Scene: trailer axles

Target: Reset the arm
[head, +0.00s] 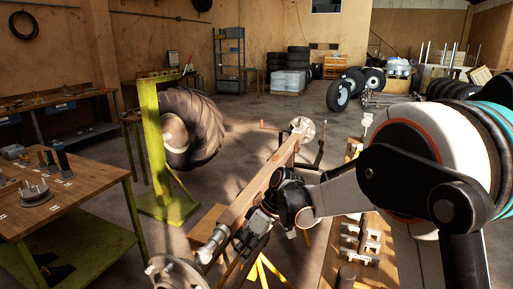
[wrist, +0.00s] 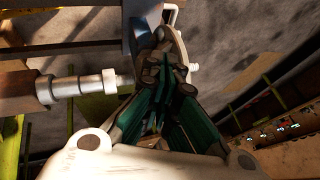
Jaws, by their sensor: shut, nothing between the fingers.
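My arm reaches in from the right in the head view. My gripper (head: 262,212) is dark and hangs beside the trailer axle beam (head: 262,185), near its front end. In the wrist view my gripper (wrist: 168,62) has its green-lined fingers drawn together, with nothing held between them. A metal spindle (wrist: 75,88) with a lighter end lies just left of the fingers; I cannot tell whether they touch.
A wooden workbench (head: 75,200) with parts stands at left. A green stand (head: 155,150) is near a large tyre (head: 192,128). A bench with metal parts (head: 358,240) lies under my arm.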

